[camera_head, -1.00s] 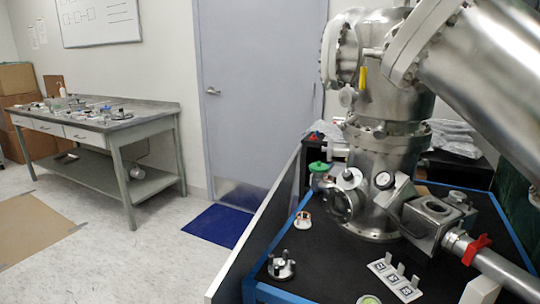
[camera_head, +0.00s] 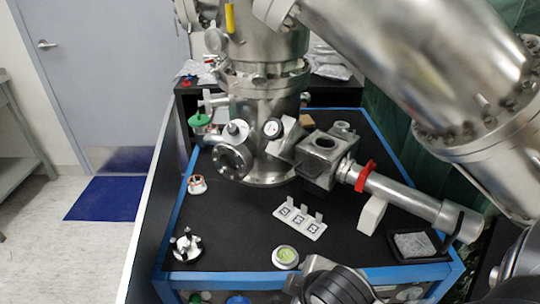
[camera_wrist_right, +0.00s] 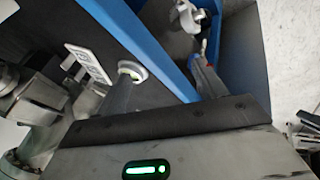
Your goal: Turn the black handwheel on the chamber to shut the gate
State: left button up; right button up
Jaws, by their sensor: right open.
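The steel chamber (camera_head: 262,110) stands on the black table top at the centre of the head view, partly cut off at the top. A silver disc with a dark knob (camera_head: 237,131) and a gauge (camera_head: 272,128) sit on its front. A boxy valve body (camera_head: 327,158) joins its right side. I cannot pick out a black handwheel with certainty. My right gripper (camera_wrist_right: 163,88) is open and empty in the right wrist view, its fingers over the table's blue front edge. The chamber's lower parts (camera_wrist_right: 38,100) lie left of it. My left gripper is out of view.
A steel tube (camera_head: 405,197) with a red clamp (camera_head: 364,176) runs right from the valve body. A marked plate (camera_head: 299,217), a green-topped puck (camera_head: 286,256), a knobbed metal part (camera_head: 186,246) and a dark tray (camera_head: 417,246) are on the table.

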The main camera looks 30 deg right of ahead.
jog(key=w+d+r+n, duration=0.1)
jog(key=n, duration=0.1)
jog(key=w+d+r+n+t+h, duration=0.1)
jog(key=w+n, duration=0.1)
jog(key=n, duration=0.1)
jog(key=w+d+r+n+t+h, duration=0.1)
jog(key=w+r+n, duration=0.1)
jog(key=shift+d, duration=0.1)
jog(key=w+d+r+n+t+h, duration=0.2)
jog(key=w+r+n+t, duration=0.15)
jog(key=n, duration=0.35)
jog(key=n+t+h, duration=0.3)
jog(key=n+t, duration=0.2)
jog(key=n, duration=1.2)
send_near(271, 124)
jog(key=x, duration=0.7)
jog(key=f+x, duration=0.1)
jog(key=x, duration=0.3)
jog(key=shift+w+d+p, duration=0.3)
jog(key=c, duration=1)
